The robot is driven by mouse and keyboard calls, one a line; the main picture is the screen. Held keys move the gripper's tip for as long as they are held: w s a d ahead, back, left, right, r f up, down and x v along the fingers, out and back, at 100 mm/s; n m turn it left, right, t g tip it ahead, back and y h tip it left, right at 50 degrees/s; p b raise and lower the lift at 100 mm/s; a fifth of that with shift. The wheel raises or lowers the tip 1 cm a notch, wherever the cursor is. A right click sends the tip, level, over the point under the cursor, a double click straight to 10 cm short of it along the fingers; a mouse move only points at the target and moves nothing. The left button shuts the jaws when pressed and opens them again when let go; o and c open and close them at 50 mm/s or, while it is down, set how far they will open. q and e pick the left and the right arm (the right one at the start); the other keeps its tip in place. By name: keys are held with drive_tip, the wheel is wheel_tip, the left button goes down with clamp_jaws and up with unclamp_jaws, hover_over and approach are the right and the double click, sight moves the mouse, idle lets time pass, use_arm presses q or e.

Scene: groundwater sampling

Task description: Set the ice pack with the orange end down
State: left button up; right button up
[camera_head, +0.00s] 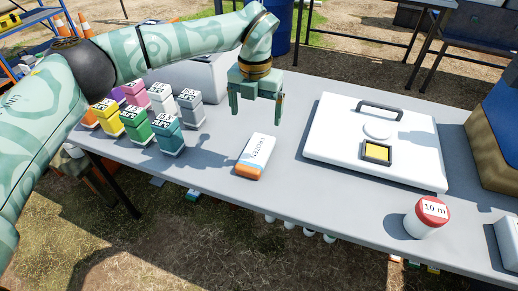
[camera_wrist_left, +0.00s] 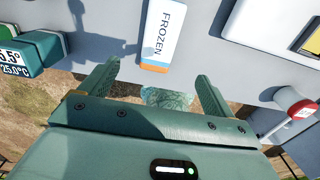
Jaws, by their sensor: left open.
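The ice pack (camera_head: 257,153) is a white slab with a blue band, the word FROZEN and an orange end. It lies flat on the grey table, its orange end toward the near edge. In the left wrist view the ice pack (camera_wrist_left: 163,35) shows beyond the fingertips, its orange end nearest the gripper. My left gripper (camera_head: 257,118) is open and empty, above the table behind the pack and apart from it. In the left wrist view the two fingers (camera_wrist_left: 154,72) stand wide apart with nothing between them. My right gripper is not in view.
Several coloured bottles (camera_head: 165,134) stand left of the pack. A white cooler lid (camera_head: 335,145) with a black handle lies to the right. A red-capped jar (camera_head: 427,215) stands near the front edge. The table (camera_head: 330,205) is clear around the pack.

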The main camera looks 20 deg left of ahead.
use_arm(q)
drive_tip(key=b, duration=0.2)
hover_over(256, 151)
wheel_tip(256, 151, down, 6)
drive_tip(key=shift+d+r, duration=0.1)
wheel_tip(256, 151, down, 2)
drive_tip(key=shift+f+b, duration=0.45)
drive_tip(key=shift+f, duration=0.55)
wheel_tip(256, 151, down, 4)
drive_tip(key=b, duration=0.3)
drive_tip(key=shift+f, duration=0.45)
drive_tip(key=shift+r, duration=0.15)
drive_tip(key=c, duration=1.3)
drive_tip(key=shift+c, duration=0.3)
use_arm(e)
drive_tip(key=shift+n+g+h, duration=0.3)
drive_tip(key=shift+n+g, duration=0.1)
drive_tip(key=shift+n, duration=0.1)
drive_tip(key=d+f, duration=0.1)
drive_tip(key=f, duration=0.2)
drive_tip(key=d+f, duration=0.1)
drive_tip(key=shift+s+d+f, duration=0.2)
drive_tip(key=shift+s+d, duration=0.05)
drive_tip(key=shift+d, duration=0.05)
